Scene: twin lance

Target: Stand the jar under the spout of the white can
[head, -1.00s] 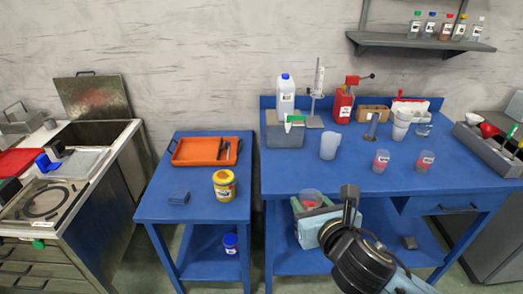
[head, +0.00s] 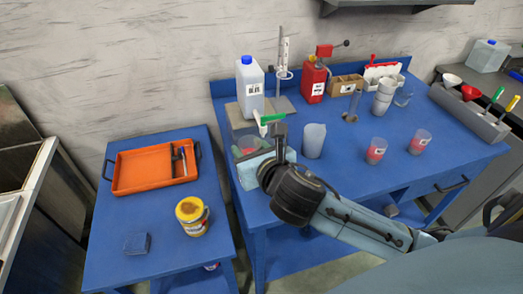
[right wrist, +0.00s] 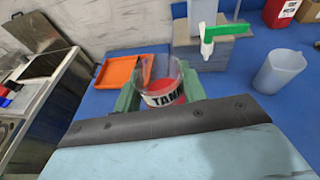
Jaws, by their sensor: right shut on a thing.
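My right gripper (head: 249,150) is shut on the clear jar (right wrist: 162,80), which has a white label and red contents. In the right wrist view the jar sits between green fingers, left of the spout and apart from it. My left gripper is not in view.
A translucent jug (head: 314,141) stands just right of my right gripper. Two cups with red contents (head: 376,151) (head: 419,142) stand farther right. A red can (head: 313,80) is behind. A lower table at left holds an orange tray (head: 140,172) and a yellow jar (head: 192,215).

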